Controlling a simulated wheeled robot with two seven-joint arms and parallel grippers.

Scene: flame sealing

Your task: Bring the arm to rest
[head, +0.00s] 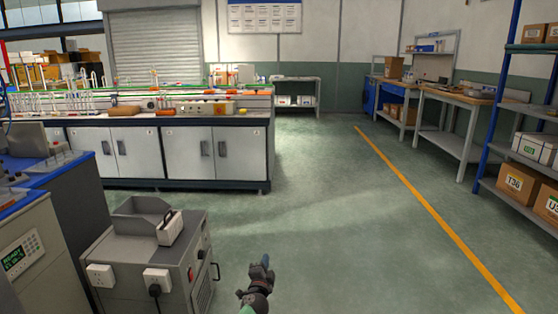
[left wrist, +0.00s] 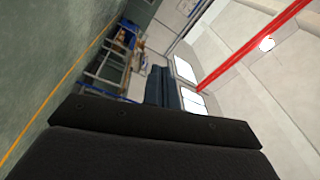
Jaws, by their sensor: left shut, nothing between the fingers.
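My left gripper (head: 262,268) shows at the bottom of the head view, just right of the grey machine cabinet and apart from it. It is shut and empty, held out over the green floor. In the left wrist view the dark gripper body (left wrist: 150,125) fills the lower part of the picture, with the room tilted behind it. My right gripper is in neither view.
A grey cabinet (head: 135,262) with sockets and a metal tray on top stands left of the gripper. A long lab bench (head: 140,150) lies behind. Shelves (head: 520,120) with boxes stand at right. The floor (head: 330,230) ahead is clear, with a yellow line (head: 430,208).

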